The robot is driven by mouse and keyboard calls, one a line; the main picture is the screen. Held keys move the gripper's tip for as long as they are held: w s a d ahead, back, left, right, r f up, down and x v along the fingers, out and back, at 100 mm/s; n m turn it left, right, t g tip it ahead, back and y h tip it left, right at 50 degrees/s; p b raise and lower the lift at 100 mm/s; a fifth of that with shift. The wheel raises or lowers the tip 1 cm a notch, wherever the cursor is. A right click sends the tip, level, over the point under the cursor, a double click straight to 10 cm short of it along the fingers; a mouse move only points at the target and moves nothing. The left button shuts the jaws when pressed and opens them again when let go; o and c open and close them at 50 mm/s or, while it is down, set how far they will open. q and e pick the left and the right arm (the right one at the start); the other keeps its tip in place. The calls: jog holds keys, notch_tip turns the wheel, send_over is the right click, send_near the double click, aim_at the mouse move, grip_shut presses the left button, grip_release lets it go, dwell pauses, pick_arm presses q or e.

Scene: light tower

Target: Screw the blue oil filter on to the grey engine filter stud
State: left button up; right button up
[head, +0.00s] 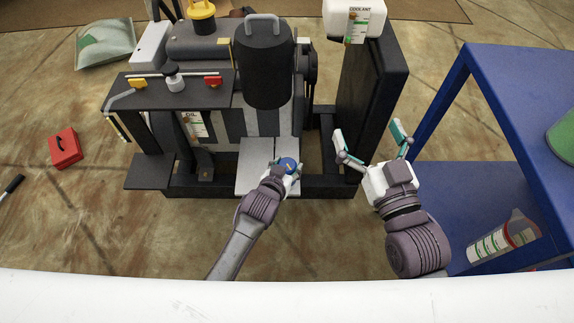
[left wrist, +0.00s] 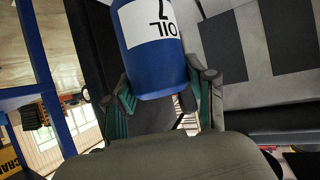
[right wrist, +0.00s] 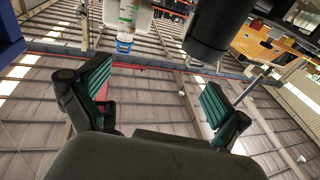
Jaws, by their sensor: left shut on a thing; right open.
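The blue oil filter (left wrist: 155,62) has a white label reading OIL and sits between the fingers of my left gripper (left wrist: 165,100), which is shut on it. In the head view the filter (head: 288,165) shows as a small blue top at the front of the engine (head: 225,120), with my left gripper (head: 278,178) around it. The grey stud is not visible, so I cannot tell whether the filter touches it. My right gripper (head: 372,150) is open and empty, to the right of the engine frame; its spread fingers also show in the right wrist view (right wrist: 150,95).
A blue shelf unit (head: 510,80) stands at the right with a measuring jug (head: 503,238) on its lower shelf. A dark radiator panel (head: 370,95) with a white coolant tank (head: 352,20) stands behind my right gripper. A red box (head: 65,148) lies on the floor at left.

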pick_arm(q)
jog(key=shift+f, duration=0.1)
pick_arm(e)
jog(key=shift+r+t, duration=0.3)
jog(key=shift+r, duration=0.15)
pick_arm(q)
jog(key=shift+f, duration=0.1)
pick_arm(e)
jog(key=shift+r, duration=0.2)
pick_arm(q)
jog(key=shift+f, duration=0.15)
pick_arm(e)
jog(key=shift+s+a+r+t, duration=0.1)
jog(key=shift+r+t, duration=0.4)
jog(key=shift+r, duration=0.1)
pick_arm(q)
jog(key=o, duration=1.5)
jog(key=shift+f, duration=0.1)
jog(key=shift+s, duration=0.15)
jog(key=v, duration=1.1)
jog(key=shift+s+r, duration=0.25)
jog(key=shift+s, duration=0.05)
jog(key=shift+a, duration=0.15)
pick_arm(e)
jog(key=shift+c, duration=0.2)
